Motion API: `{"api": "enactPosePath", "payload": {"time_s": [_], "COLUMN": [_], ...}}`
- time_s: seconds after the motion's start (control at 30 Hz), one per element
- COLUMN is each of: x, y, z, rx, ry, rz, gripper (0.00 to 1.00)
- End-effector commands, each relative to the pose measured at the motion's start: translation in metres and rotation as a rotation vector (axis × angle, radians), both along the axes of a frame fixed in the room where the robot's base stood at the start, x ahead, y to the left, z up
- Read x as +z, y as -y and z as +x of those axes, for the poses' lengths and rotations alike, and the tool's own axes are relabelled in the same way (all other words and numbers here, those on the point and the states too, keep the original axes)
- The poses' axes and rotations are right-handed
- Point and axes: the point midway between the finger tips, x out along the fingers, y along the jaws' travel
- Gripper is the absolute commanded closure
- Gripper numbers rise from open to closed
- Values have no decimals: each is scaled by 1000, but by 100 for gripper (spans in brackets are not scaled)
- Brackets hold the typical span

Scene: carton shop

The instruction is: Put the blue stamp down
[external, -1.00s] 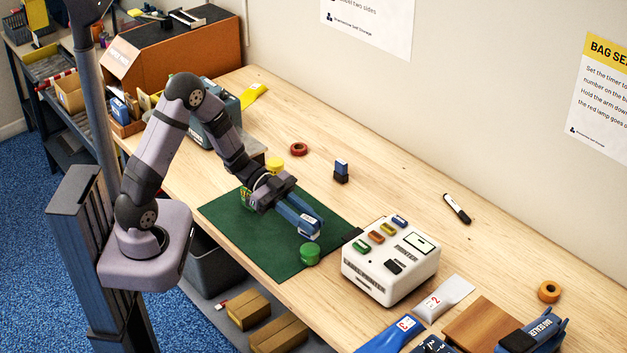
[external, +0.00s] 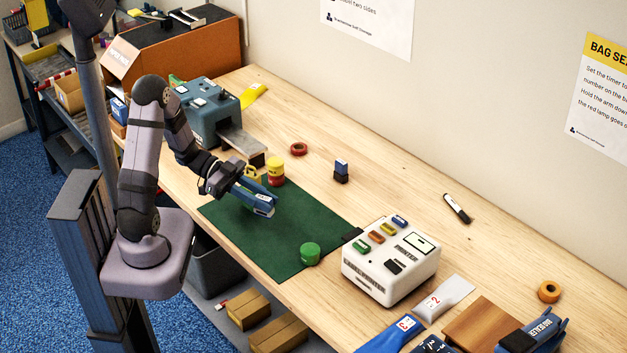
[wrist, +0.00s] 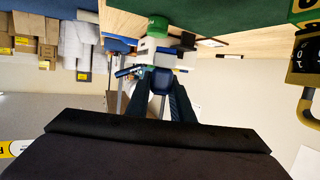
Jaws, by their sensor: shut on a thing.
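My gripper (external: 263,205) is over the left part of the green mat (external: 255,238) in the external view, apparently above its surface. It is shut on the blue stamp (wrist: 163,83), which shows small between the two fingers in the wrist view; the fingers hide much of it. A pale patch shows near the fingertips in the external view. A separate small block with a blue top and dark base (external: 341,171) stands on the bench beyond the mat.
A green pot (external: 310,254) stands at the mat's near right edge. Yellow and red pots (external: 276,172) are stacked behind the gripper. A white box with coloured buttons (external: 390,262) stands to the right. A teal machine (external: 207,110) is behind the arm. The mat's middle is clear.

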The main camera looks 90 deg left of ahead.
Motion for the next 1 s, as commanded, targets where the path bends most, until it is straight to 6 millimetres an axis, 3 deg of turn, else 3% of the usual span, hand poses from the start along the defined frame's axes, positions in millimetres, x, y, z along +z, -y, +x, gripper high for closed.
{"api": "enactPosePath", "payload": {"time_s": [0.3,0.67,1.0], "x": [-41,-52,-85], "y": [1,0,0], "z": [0,0,0], "rx": [-1,-1,0], "ry": [0,0,0], "rz": [-4,-2,-2], "gripper": [100,100,100]}}
